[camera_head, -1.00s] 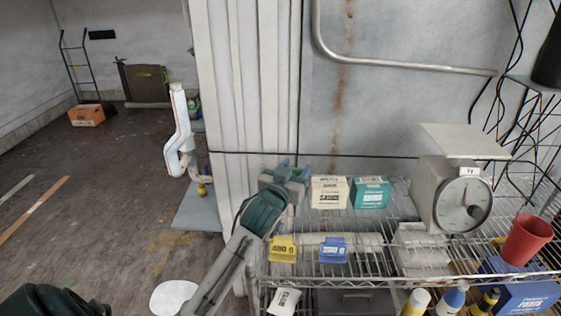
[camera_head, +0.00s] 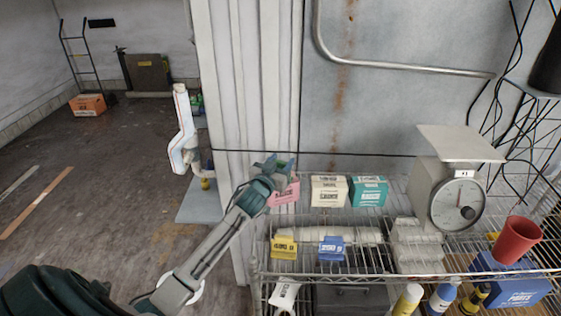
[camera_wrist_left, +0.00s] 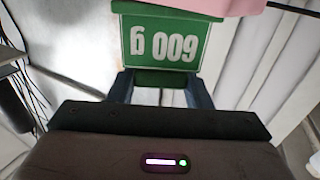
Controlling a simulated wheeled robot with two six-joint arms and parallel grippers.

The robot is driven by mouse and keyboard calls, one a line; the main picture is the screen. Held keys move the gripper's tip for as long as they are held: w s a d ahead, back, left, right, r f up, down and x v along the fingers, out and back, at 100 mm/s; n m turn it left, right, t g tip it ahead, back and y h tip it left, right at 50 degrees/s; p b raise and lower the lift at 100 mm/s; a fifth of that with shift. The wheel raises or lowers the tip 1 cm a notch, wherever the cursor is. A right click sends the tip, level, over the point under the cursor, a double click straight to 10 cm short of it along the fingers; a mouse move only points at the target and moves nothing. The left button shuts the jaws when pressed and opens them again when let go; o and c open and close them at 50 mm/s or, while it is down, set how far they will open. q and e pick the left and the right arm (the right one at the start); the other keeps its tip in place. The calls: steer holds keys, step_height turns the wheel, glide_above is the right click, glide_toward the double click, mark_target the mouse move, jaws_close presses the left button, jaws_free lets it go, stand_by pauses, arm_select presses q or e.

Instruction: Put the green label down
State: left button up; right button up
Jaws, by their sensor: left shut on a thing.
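The green label (camera_wrist_left: 166,47) is a small plate that reads "600 g" in white, upside down in the left wrist view. My left gripper (camera_wrist_left: 160,88) is shut on its lower tab. In the head view my left gripper (camera_head: 272,164) is beside the corrugated wall, at the left end of the shelf's box row. A pink box (camera_head: 287,190) sits there, partly hidden by the gripper. Its pink edge (camera_wrist_left: 220,6) shows just beyond the label in the left wrist view; I cannot tell whether they touch. My right gripper is not in view.
A white box (camera_head: 328,191) and a teal box (camera_head: 368,191) stand on the wire shelf (camera_head: 350,265). A scale (camera_head: 455,190) and red cup (camera_head: 518,240) are to the right.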

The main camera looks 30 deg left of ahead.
arm_select(q)
steer(key=o, duration=1.1)
steer(key=shift+f, duration=0.2)
steer(key=o, duration=0.3)
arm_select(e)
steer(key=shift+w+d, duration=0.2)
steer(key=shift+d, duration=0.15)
arm_select(q)
steer(key=shift+s, duration=0.1)
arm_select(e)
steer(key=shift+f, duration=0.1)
arm_select(q)
steer(key=shift+s, duration=0.25)
steer(key=shift+s+d+b, duration=0.3)
steer(key=shift+s+b, duration=0.5)
steer(key=shift+s, duration=1.05)
steer(key=shift+s+d+b, duration=0.3)
steer(key=shift+s+b, duration=0.55)
steer(key=shift+s, duration=1)
steer(key=shift+s+d+b, duration=0.3)
steer(key=shift+s+b, duration=0.5)
steer(key=shift+s, duration=1.05)
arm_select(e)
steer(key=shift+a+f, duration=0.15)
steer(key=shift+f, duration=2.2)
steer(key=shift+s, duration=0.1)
